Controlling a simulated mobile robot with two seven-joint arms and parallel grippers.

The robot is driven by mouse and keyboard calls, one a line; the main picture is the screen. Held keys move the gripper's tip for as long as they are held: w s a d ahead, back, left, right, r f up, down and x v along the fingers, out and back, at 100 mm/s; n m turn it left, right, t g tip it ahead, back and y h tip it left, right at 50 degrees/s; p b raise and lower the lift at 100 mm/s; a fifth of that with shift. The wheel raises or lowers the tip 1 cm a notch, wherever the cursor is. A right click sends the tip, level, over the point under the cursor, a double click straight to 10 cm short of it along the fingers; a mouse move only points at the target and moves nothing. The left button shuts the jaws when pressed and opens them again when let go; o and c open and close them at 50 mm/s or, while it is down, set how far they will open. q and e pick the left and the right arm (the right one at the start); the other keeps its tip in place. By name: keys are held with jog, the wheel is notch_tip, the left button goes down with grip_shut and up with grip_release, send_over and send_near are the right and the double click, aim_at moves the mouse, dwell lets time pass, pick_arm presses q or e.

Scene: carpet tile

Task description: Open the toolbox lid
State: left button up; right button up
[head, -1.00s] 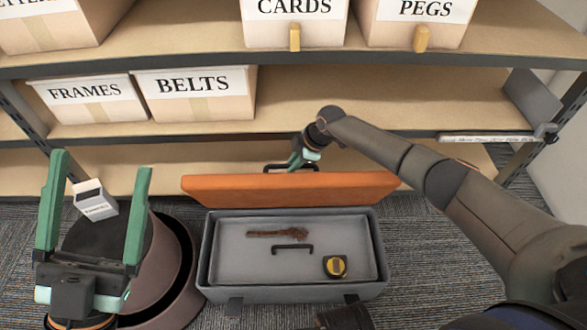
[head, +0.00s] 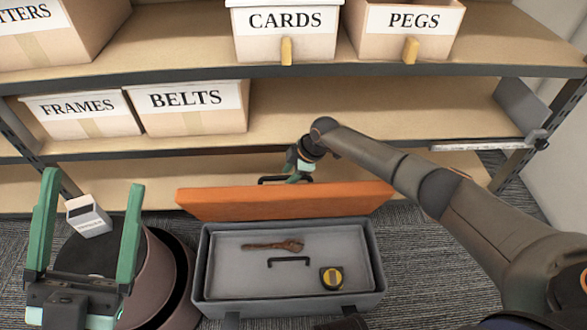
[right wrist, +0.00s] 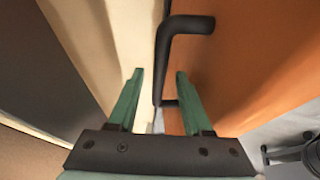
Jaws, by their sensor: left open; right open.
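The grey toolbox (head: 210,255) stands on the carpet. Its orange lid (head: 290,203) stands raised at the back edge. A wrench (head: 273,246) and a yellow tape measure (head: 332,278) lie in the tray, which has a black handle (head: 289,262). My right gripper (head: 298,175) is behind the lid at the dark lid handle (head: 273,180). In the right wrist view the lid handle (right wrist: 185,25) reaches between the open fingers (right wrist: 158,82), beside the orange lid (right wrist: 250,60). I cannot tell whether they touch. My left gripper (head: 93,178) is open and empty at the left.
A shelf rack (head: 330,90) stands close behind the lid, with boxes labelled FRAMES (head: 82,115), BELTS (head: 190,108), CARDS (head: 285,30) and PEGS (head: 405,30). A small white box (head: 88,216) sits on a dark round stand left of the toolbox. Carpet right of the toolbox is clear.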

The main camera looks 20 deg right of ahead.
pick_arm(q)
notch_tip(320, 180, up, 8)
jog(key=p, duration=0.6)
jog(key=shift+s+a+f+t+p, duration=0.15)
jog(key=shift+s+a+t+p, duration=0.15)
jog(key=shift+a+p, duration=0.1)
pick_arm(e)
jog(key=v, duration=1.2)
pick_arm(q)
jog(key=shift+w+n, duration=0.1)
jog(key=shift+n, duration=0.2)
pick_arm(e)
jog(key=shift+s+r, duration=0.1)
jog(key=shift+s, duration=0.05)
pick_arm(q)
jog(key=shift+a, duration=0.1)
